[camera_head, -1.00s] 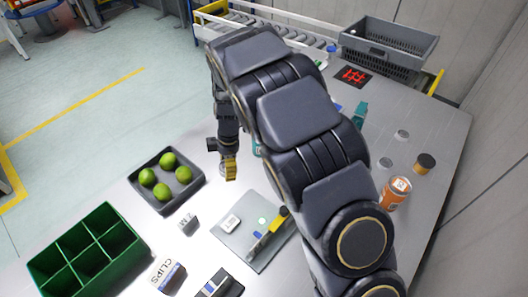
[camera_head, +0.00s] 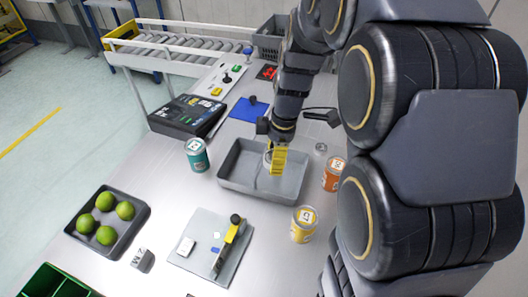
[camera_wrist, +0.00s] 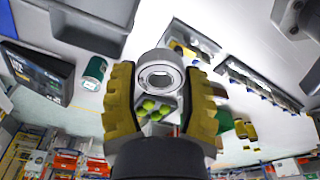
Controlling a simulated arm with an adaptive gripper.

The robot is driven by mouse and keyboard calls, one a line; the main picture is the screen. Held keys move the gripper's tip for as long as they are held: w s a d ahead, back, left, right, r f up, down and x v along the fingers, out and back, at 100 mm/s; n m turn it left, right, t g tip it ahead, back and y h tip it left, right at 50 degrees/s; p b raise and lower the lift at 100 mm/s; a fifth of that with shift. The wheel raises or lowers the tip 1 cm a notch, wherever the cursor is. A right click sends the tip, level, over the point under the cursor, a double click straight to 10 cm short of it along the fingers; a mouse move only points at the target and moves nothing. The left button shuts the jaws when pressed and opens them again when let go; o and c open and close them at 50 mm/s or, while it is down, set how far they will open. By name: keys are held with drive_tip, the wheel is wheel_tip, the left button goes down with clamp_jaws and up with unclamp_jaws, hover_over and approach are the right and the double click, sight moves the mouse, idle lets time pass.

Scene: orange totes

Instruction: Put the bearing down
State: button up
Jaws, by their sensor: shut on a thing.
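My gripper (camera_head: 278,160) has yellow ribbed fingers and points down over the grey tray (camera_head: 236,190) in the head view. In the wrist view, the bearing (camera_wrist: 160,77), a silver ring with a wide hole, sits between the yellow fingertips of my gripper (camera_wrist: 160,88). The fingers are shut on its two sides. In the head view the bearing is mostly hidden by the fingers. I cannot tell from these frames how far it is above the tray floor.
A teal can (camera_head: 197,155) stands left of the tray; orange (camera_head: 333,174) and yellow (camera_head: 304,224) cans stand at its right. A small metal part (camera_head: 320,149) lies behind the orange can. A dark box (camera_head: 187,116) and blue mat (camera_head: 250,109) lie behind.

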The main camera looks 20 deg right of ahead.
drive_tip(key=w+d+f, duration=0.1)
drive_tip(key=w+f, duration=0.2)
drive_tip(key=w, duration=0.1)
drive_tip(key=w+d+f, duration=0.1)
drive_tip(key=w+f, duration=0.2)
drive_tip(key=w, duration=0.1)
drive_tip(key=w+d+f, duration=0.1)
drive_tip(key=w+f, duration=0.2)
drive_tip(key=w, duration=0.1)
drive_tip(key=shift+w+d, duration=0.15)
drive_tip(key=shift+w, duration=0.05)
drive_tip(key=shift+w+d+f, duration=0.1)
drive_tip(key=shift+w+f, duration=0.15)
drive_tip(key=shift+f, duration=1.65)
drive_tip(key=shift+f, duration=0.15)
drive_tip(key=o, duration=1)
